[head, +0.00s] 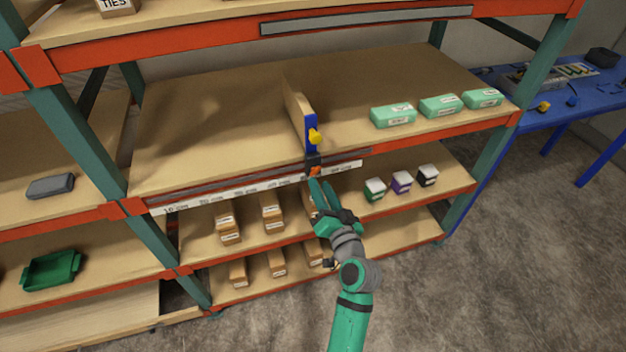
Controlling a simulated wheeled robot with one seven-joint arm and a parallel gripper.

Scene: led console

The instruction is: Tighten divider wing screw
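The divider (299,107) stands upright on the middle shelf, a wooden panel with a blue front edge (311,132). A yellow wing screw (315,136) sits on that blue front edge. Below it, a dark clamp-like part (313,161) with an orange bit meets the shelf's front rail. My gripper (319,184) is just below this part, in front of the rail, with its green fingers pointing up. The fingers look slightly apart, with nothing clearly between them. I cannot tell whether a fingertip touches the orange part. The wing screw is above my fingertips and apart from them.
Green packs (393,116) stand right of the divider on the middle shelf (220,120); its left side is bare. Small boxes (375,189) and brown cartons (229,229) fill the lower shelves near my arm. A blue table (560,112) stands at right.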

